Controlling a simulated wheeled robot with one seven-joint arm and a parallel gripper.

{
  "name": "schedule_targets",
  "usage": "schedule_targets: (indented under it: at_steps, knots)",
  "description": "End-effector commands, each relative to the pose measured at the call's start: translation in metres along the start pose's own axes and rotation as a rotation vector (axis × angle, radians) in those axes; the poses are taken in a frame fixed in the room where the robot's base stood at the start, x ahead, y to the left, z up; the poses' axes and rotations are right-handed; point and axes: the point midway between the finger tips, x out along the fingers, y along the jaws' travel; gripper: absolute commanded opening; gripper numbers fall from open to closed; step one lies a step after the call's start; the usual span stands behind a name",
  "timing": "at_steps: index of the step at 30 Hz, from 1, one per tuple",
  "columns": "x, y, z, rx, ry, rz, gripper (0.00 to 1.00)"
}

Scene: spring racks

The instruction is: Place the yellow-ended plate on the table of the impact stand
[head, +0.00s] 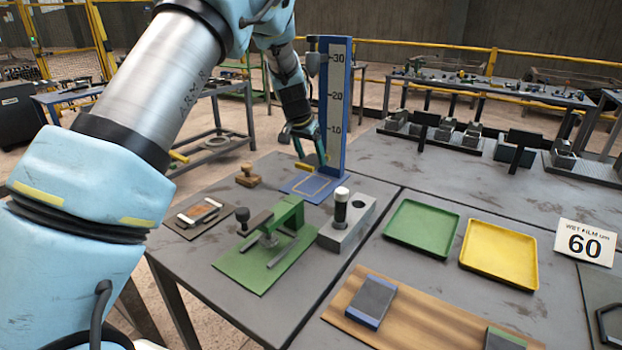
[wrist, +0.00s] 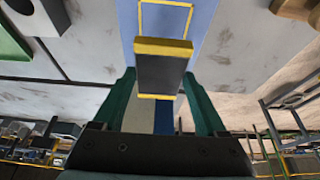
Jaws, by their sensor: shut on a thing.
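The plate, dark with yellow ends (wrist: 160,71), is between the two green fingers of my gripper (wrist: 158,88) in the wrist view. My gripper is shut on it; in the head view my gripper (head: 306,146) is beside the stand's column, and a yellow end of the plate (head: 304,167) shows below it. The impact stand (head: 337,110) is a tall blue column with a scale marked 10, 20 and 30. Its blue table (head: 297,190) has a yellow outline, seen just beyond the plate in the wrist view (wrist: 166,3). I cannot tell whether the plate touches the table.
A wooden-handled stamp (head: 248,177), a green clamp fixture (head: 265,250) and a grey block with a black cylinder (head: 345,220) stand around the impact stand. Green (head: 422,228) and yellow (head: 500,253) trays lie to the right. A wooden board (head: 420,318) holds blue-ended and green-ended plates.

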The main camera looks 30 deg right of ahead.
Motion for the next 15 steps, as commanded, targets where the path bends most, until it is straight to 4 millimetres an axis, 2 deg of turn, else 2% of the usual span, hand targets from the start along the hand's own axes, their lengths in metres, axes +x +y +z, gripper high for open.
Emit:
schedule_targets:
  at_steps: [4, 11, 15]
  knots:
    - [0.018, -0.001, 0.008, 0.0, 0.0, -0.001, 0.0]
    - [0.033, -0.001, 0.013, 0.0, 0.002, -0.001, 0.0]
    - [0.048, -0.001, 0.02, -0.001, 0.0, 0.0, 0.0]
